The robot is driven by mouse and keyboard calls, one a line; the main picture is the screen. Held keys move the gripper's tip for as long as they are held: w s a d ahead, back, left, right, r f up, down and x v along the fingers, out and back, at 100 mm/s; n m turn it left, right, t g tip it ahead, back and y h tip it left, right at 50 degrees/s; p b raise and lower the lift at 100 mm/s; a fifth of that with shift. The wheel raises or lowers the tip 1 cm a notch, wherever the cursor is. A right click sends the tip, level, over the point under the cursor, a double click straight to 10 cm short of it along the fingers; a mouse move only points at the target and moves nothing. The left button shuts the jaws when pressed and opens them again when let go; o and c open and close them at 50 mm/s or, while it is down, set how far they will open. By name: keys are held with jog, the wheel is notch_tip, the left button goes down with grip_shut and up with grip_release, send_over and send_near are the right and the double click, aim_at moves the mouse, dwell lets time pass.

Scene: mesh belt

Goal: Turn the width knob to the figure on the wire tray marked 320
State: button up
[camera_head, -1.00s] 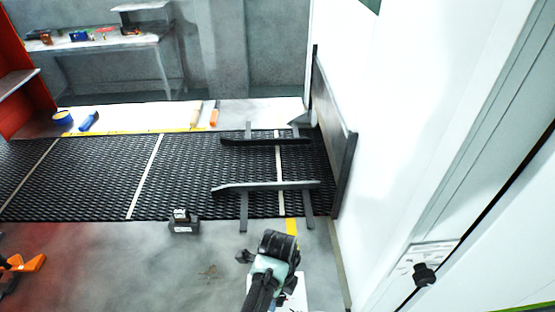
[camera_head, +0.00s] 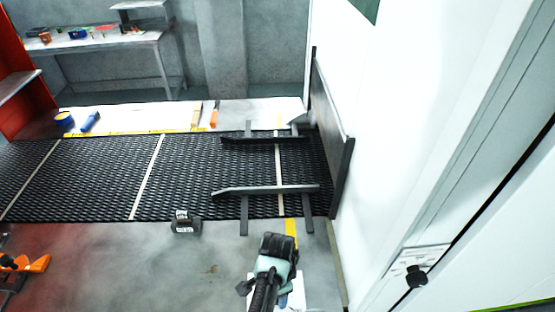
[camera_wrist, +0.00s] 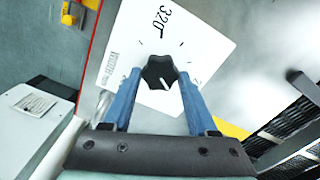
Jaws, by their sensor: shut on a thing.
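The black lobed width knob (camera_wrist: 158,70) sits on a white plate (camera_wrist: 210,42) in the wrist view. A short white mark on the knob points down the picture, away from the large printed figure 320. Small ticks and partly hidden figures surround the knob, and the word WIDTH is printed at the left. My gripper (camera_wrist: 160,76) has its two blue fingers closed on either side of the knob. In the head view my gripper (camera_head: 277,272) is at the bottom middle, over the white plate, and the knob is hidden there. I cannot make out a wire tray marked 320.
A black mesh belt (camera_head: 90,180) with dark guide rails (camera_head: 265,190) lies beyond my gripper. A small dark block with a white label (camera_head: 186,225) stands by its near edge. A white wall panel (camera_head: 400,120) with a black knob (camera_head: 417,276) rises at the right.

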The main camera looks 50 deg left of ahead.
jog(key=n, duration=0.3)
jog(key=shift+a+r+n, duration=0.1)
jog(key=shift+n, duration=0.2)
jog(key=n, duration=0.3)
jog(key=shift+n+p, duration=0.3)
jog(key=shift+p, duration=0.1)
jog(key=n, duration=0.3)
jog(key=shift+a+n, duration=0.1)
jog(key=shift+n, duration=0.3)
jog(key=n, duration=0.3)
jog(key=shift+n, duration=0.3)
jog(key=n, duration=0.3)
jog(key=shift+n+p, duration=0.3)
jog(key=shift+p, duration=0.05)
jog(key=n, duration=0.3)
jog(key=shift+s+n, duration=0.1)
jog(key=shift+n, duration=0.2)
jog(key=n, duration=0.4)
jog(key=shift+n, duration=1.8)
